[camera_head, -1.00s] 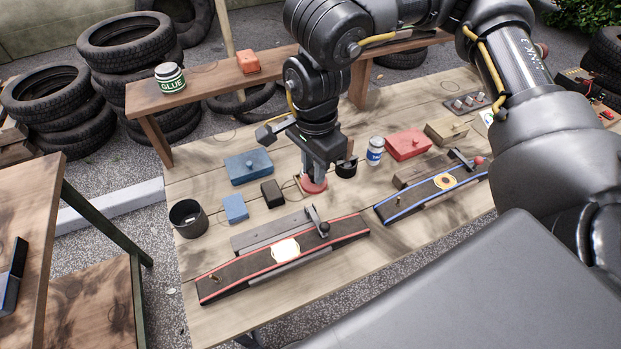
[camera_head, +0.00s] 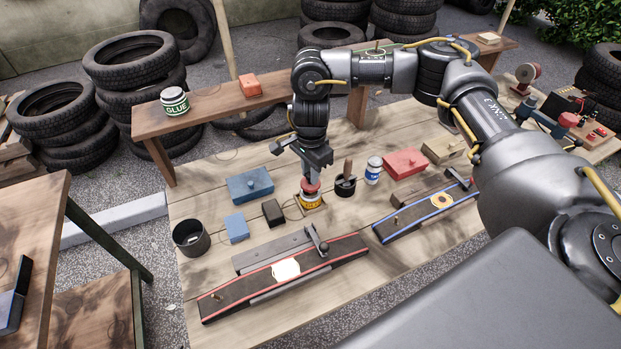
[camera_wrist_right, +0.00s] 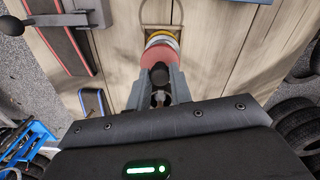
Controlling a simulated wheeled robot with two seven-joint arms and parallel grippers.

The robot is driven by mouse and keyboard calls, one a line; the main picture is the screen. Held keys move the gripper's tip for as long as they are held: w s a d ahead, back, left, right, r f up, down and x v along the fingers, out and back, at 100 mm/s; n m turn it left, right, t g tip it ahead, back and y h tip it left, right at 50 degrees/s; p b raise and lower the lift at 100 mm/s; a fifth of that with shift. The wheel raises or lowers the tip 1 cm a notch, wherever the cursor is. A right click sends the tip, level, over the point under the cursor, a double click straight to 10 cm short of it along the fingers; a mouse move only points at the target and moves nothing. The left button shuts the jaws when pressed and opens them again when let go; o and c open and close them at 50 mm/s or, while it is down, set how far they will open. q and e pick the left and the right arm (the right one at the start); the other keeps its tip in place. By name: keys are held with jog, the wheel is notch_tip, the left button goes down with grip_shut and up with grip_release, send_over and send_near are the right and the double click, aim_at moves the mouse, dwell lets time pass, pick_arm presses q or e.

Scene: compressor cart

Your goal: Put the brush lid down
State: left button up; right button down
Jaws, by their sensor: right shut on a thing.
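My right gripper (camera_head: 312,180) points down over the work table and is shut on the red lid (camera_head: 311,187). The lid is directly above a yellow can (camera_head: 311,202) on the table. In the right wrist view the red lid (camera_wrist_right: 160,62) sits between the fingertips (camera_wrist_right: 160,85), with the yellow and white rim of the can (camera_wrist_right: 161,38) just beyond it. Lid and can look very close; I cannot tell whether the lid rests on it. Any brush under the lid is hidden. My left gripper is out of view.
A black pot with a wooden handle (camera_head: 345,185) stands close to the right of the can. A small black block (camera_head: 272,212) and blue boxes (camera_head: 250,185) lie to the left. A red-edged ramp board (camera_head: 325,262) lies in front. A glue jar (camera_head: 174,101) stands on the rear shelf.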

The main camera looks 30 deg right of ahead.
jog(key=shift+w+d+f, duration=0.1)
jog(key=shift+w+f, duration=0.1)
jog(key=shift+f, duration=0.15)
notch_tip(320, 180, down, 2)
jog(key=shift+f+p, duration=0.1)
jog(key=shift+p, duration=0.3)
jog(key=shift+f, duration=0.35)
jog(key=shift+f, duration=0.1)
jog(key=c, duration=1.3)
grip_release()
jog(key=shift+o, duration=0.2)
